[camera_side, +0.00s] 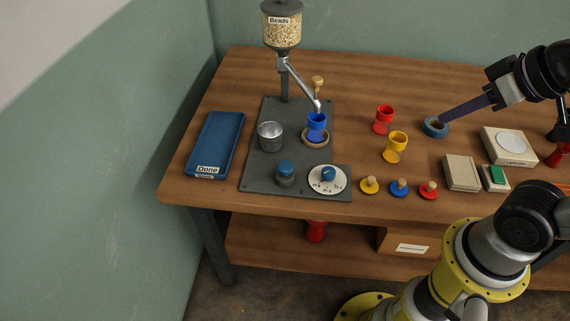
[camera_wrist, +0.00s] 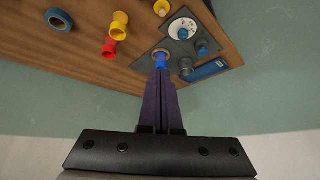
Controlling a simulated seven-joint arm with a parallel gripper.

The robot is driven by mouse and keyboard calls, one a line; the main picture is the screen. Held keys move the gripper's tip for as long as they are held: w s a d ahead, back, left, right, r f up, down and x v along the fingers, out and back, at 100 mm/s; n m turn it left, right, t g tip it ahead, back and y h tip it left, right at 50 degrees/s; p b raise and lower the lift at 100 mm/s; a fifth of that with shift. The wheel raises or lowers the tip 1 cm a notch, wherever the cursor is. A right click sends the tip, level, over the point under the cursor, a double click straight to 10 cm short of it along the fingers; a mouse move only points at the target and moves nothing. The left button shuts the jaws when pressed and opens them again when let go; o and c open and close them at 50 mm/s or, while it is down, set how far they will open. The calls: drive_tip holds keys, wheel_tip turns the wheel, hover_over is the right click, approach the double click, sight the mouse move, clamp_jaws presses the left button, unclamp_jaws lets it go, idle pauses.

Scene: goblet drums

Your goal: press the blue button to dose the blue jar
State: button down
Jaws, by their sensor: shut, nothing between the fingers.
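The blue jar (camera_side: 317,123) stands upright on a ring under the spout of the bead dispenser (camera_side: 282,32) in the side view. A blue button (camera_side: 286,168) is at the front of the grey base plate (camera_side: 258,173), left of a white dial (camera_side: 327,187) with a blue knob. My gripper (camera_side: 441,113) is at the right, above the table near a blue ring, far from the button. Its long dark purple fingers are shut and empty. In the wrist view the fingertips (camera_wrist: 162,74) partly overlap the blue jar (camera_wrist: 159,58); the button (camera_wrist: 203,48) shows beyond.
A metal cup (camera_side: 270,136) stands left of the jar. Red (camera_side: 384,115) and yellow (camera_side: 396,142) goblets stand between my gripper and the plate. Several knobbed lids (camera_side: 399,187) lie along the front edge. A blue tray (camera_side: 216,137) is at left, a scale (camera_side: 509,145) at right.

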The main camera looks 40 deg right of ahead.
drive_tip(key=w+a+r+m+t, duration=0.1)
drive_tip(key=w+r+m+t, duration=0.25)
drive_tip(key=w, duration=0.65)
drive_tip(key=g+y, duration=0.2)
drive_tip(key=y, duration=0.1)
hover_over(289, 168)
wheel_tip(289, 168, down, 15)
drive_tip(key=shift+f, duration=4.35)
drive_tip(key=shift+f, duration=0.15)
drive_tip(key=shift+f, duration=0.25)
